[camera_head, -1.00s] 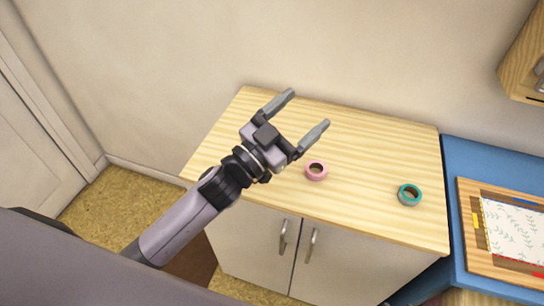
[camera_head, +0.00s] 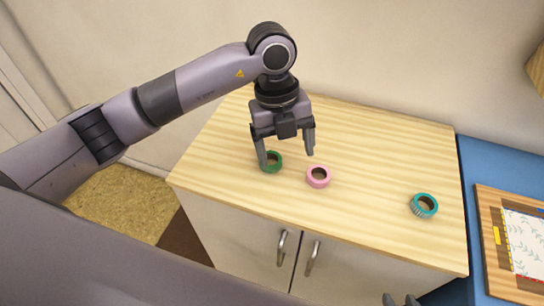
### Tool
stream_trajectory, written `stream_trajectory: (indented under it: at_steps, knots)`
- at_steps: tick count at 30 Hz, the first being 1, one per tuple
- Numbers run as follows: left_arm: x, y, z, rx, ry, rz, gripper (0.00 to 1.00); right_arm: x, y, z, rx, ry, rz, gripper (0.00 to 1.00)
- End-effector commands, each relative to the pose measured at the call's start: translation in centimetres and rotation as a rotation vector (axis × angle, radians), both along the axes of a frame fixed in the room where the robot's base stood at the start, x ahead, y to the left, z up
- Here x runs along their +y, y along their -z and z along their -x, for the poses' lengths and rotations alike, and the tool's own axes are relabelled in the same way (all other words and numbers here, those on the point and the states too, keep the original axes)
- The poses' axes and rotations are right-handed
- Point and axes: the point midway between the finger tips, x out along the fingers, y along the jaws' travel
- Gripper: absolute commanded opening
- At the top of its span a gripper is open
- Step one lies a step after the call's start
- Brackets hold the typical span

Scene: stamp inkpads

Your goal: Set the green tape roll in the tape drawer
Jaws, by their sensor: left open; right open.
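The green tape roll (camera_head: 275,162) lies flat on the wooden cabinet top (camera_head: 390,150), left of a pink roll. My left gripper (camera_head: 286,158) is open and points down over it. Its left finger overlaps the left part of the green roll in the picture. Its right finger hangs to the right of the roll, behind the pink one. I cannot tell whether the finger touches the roll. My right gripper (camera_head: 400,300) shows only as grey fingertips at the bottom edge, apart from each other. No tape drawer can be made out.
A pink tape roll (camera_head: 318,183) lies close right of the green one. A teal tape roll (camera_head: 424,211) lies further right. The cabinet front has two doors with handles (camera_head: 281,248). A blue surface at the right holds a wooden-framed board (camera_head: 490,235). The wall stands behind.

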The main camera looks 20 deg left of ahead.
Motion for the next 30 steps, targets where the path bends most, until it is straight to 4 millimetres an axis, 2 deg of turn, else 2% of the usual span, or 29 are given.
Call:
stream_trajectory:
  at_steps: [1,3,6,14,21,30]
  knots:
    - [1.2,-0.2,-0.6,-0.019,-0.030,-0.064,0.83,0.0,0.2,0.0,0.000,0.000,0.000,0.43]
    - [2.3,-0.4,-1.0,-0.033,-0.060,-0.123,0.83,0.0,0.2,0.0,0.000,0.000,0.000,0.43]
    - [3.1,-0.3,-1.3,-0.042,-0.083,-0.162,0.83,0.0,0.2,0.0,0.000,0.000,0.000,0.43]
    - [3.3,2.4,-1.5,-0.039,-0.084,-0.167,0.83,0.0,-0.2,0.0,0.000,0.000,0.000,0.43]
    - [3.4,5.8,-1.8,-0.040,-0.082,-0.163,0.83,0.0,-0.5,0.0,0.000,0.000,0.000,0.43]
    - [3.4,6.5,-1.9,-0.043,-0.081,-0.163,0.83,0.0,-0.5,0.0,0.000,0.000,0.000,0.43]
